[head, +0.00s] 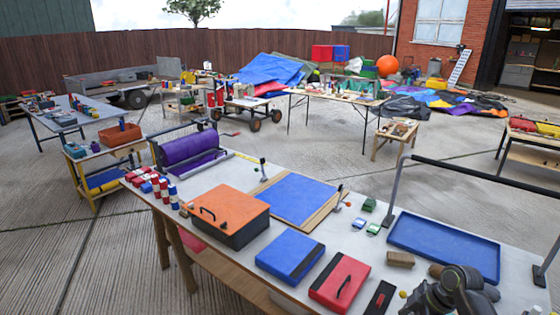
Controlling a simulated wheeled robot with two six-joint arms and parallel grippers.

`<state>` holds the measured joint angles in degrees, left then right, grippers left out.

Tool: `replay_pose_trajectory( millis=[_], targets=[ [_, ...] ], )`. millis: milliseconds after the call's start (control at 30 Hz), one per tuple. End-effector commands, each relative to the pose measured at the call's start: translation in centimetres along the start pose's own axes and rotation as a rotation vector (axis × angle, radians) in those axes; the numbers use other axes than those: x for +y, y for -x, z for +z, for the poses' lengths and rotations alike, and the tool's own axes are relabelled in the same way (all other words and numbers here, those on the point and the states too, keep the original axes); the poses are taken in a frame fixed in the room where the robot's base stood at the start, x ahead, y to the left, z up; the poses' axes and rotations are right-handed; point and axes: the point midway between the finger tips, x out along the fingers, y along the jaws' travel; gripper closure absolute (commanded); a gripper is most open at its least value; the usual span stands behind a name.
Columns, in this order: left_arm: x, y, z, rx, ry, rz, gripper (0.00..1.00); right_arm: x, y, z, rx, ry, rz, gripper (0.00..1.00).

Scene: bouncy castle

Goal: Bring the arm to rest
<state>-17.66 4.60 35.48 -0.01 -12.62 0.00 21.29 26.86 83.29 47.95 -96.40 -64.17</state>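A dark jointed part of my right arm (458,290) shows at the bottom right, over the near edge of the long workbench (225,172). Its fingers cannot be made out, so I cannot tell whether that gripper is open or shut. My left arm and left gripper are not in view.
The bench holds an orange-lidded box (232,208), a blue case (290,257), a red case (340,282), a blue mat on a board (295,197) and a blue tray (443,247).

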Motion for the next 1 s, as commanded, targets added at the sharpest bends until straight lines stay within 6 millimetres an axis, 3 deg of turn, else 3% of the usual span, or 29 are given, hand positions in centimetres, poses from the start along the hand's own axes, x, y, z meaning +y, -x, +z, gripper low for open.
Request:
replay_pose_trajectory(
  millis=[167, 367, 567, 767, 867, 1000],
  targets=[
    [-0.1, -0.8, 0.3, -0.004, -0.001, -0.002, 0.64, -0.4, -4.0, 2.5, -0.014, -0.133, 0.024, 0.33],
    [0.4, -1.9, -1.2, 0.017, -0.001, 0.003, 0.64, -1.5, -9.4, 6.3, -0.044, -0.315, 0.066, 0.33],
    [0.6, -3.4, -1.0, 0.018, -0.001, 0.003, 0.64, -4.7, -17.3, 12.4, -0.103, -0.559, 0.13, 0.33],
    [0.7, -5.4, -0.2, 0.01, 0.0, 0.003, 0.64, -12.6, -27.2, 21.1, -0.202, -0.841, 0.232, 0.33],
    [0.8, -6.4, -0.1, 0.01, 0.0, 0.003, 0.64, -17.9, -31.5, 24.9, -0.245, -0.951, 0.284, 0.33],
    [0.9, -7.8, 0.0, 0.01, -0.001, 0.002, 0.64, -26.3, -36.4, 29.2, -0.29, -1.073, 0.345, 0.33]
  ],
)
